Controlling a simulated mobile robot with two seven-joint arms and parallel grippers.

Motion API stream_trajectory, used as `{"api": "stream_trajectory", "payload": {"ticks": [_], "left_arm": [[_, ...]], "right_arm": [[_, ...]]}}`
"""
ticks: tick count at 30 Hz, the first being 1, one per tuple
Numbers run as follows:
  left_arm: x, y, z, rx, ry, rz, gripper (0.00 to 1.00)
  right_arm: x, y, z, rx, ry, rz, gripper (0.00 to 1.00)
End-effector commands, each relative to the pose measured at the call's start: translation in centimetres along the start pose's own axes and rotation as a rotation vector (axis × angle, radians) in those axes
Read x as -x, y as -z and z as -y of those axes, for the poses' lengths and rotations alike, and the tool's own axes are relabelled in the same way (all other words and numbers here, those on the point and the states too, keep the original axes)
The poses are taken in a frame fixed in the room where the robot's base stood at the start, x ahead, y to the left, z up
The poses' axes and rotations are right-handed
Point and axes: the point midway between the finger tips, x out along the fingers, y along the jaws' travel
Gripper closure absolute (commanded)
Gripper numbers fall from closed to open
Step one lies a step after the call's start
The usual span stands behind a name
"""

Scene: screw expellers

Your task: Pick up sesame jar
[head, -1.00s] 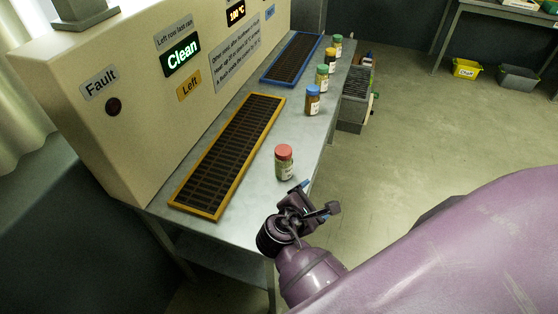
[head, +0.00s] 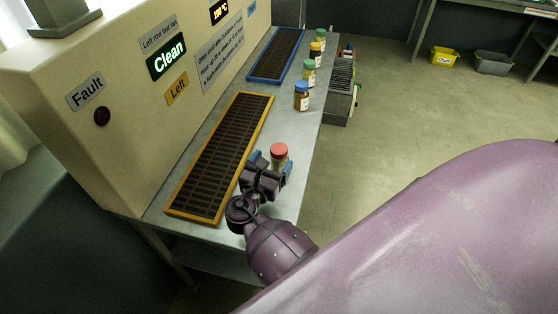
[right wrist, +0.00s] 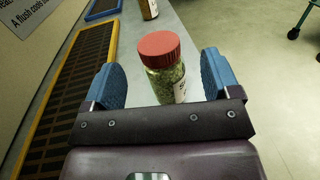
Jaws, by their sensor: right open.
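A jar with a red lid and green contents (head: 279,156) stands upright near the front edge of the metal bench. Its label is turned partly away and cannot be read, so I cannot tell whether it is the sesame jar. My right gripper (head: 271,166) is open, its blue fingers pointing at this jar. In the right wrist view the red-lidded jar (right wrist: 163,70) stands between the two spread fingers, with a gap on each side. My left gripper is not in view.
A yellow-framed grate (head: 222,155) lies left of the red-lidded jar, with a blue-framed grate (head: 276,55) further back. The cream machine panel (head: 130,110) rises behind them. A grey crate (head: 340,90) is beside the bench's far right side.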

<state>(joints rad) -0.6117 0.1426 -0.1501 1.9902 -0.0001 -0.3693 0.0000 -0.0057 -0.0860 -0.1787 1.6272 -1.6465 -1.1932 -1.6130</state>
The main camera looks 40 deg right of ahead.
Motion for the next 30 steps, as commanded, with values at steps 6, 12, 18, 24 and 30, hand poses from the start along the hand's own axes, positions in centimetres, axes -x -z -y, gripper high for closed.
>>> {"api": "stream_trajectory", "payload": {"ticks": [6, 12, 18, 24, 30], "left_arm": [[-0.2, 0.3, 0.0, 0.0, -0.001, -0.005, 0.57], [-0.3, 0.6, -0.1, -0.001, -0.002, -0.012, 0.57], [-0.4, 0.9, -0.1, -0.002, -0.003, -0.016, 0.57], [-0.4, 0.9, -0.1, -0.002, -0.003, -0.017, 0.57], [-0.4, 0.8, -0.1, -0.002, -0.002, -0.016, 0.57]], "right_arm": [[-1.7, 0.2, -0.1, 0.0, 0.0, 0.002, 0.18], [-4.4, 0.4, -0.1, 0.0, 0.0, 0.001, 0.18], [-5.2, 0.5, -0.1, -0.001, 0.0, -0.001, 0.18], [-5.2, 0.5, -0.1, -0.001, 0.0, -0.001, 0.31], [-5.2, 0.5, -0.1, -0.001, 0.0, -0.001, 0.62]]}}
